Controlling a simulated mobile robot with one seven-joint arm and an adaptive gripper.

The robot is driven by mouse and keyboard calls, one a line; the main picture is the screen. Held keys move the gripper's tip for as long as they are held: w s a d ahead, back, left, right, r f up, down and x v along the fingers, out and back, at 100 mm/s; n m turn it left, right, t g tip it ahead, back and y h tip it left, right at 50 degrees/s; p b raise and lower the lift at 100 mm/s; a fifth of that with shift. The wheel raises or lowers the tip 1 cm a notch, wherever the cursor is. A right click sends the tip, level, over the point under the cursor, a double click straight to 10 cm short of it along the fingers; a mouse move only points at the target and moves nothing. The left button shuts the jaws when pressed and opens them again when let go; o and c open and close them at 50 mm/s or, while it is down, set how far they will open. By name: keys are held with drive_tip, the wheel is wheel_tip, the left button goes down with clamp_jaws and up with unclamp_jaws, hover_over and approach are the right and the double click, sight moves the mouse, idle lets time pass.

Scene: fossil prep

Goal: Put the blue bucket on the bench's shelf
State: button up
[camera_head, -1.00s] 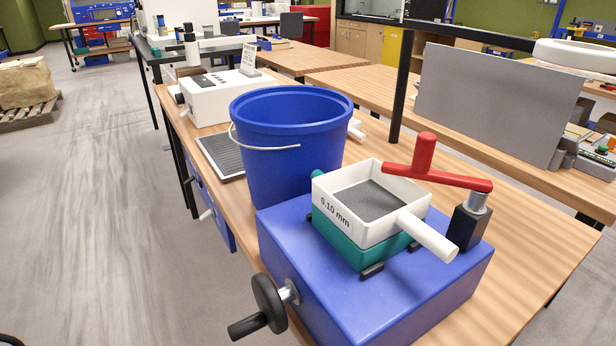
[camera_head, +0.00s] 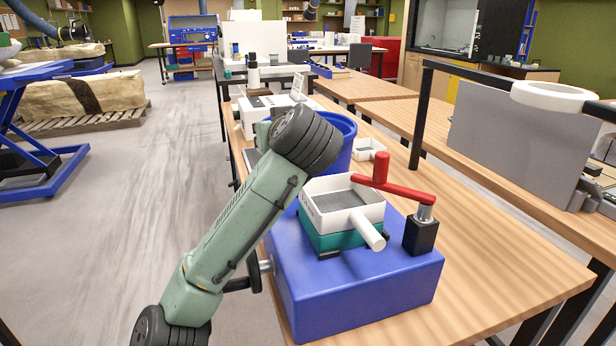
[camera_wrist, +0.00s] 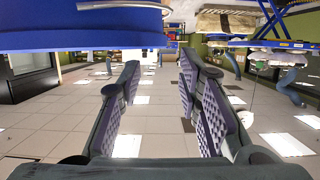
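The blue bucket (camera_head: 345,148) stands upright on the wooden bench (camera_head: 470,230), just behind a blue machine. My arm crosses in front of it and hides its left part. In the wrist view, which looks upside down, the bucket (camera_wrist: 70,35) fills the upper left, with its metal wire handle near the top edge. My gripper (camera_wrist: 159,72) is open, its two padded fingers apart with nothing between them. The fingers are close to the bucket's rim in the picture; I cannot tell whether they touch it. In the head view my gripper is hidden. I cannot make out the bench's shelf.
The blue machine (camera_head: 365,285) carries a white sieve (camera_head: 345,197) and a red lever (camera_head: 400,188) close to my arm. A white device (camera_head: 262,112) stands behind the bucket. A grey panel (camera_head: 520,150) stands at the right. Floor at the left is open.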

drive_tip(key=p+x, duration=0.4)
drive_tip(key=x, duration=0.5)
drive_tip(key=shift+w+a+f, duration=0.1)
drive_tip(key=shift+w+a, duration=0.2)
drive_tip(key=shift+w+f, duration=0.25)
drive_tip(key=shift+w, duration=0.05)
clamp_jaws()
idle(0.5)
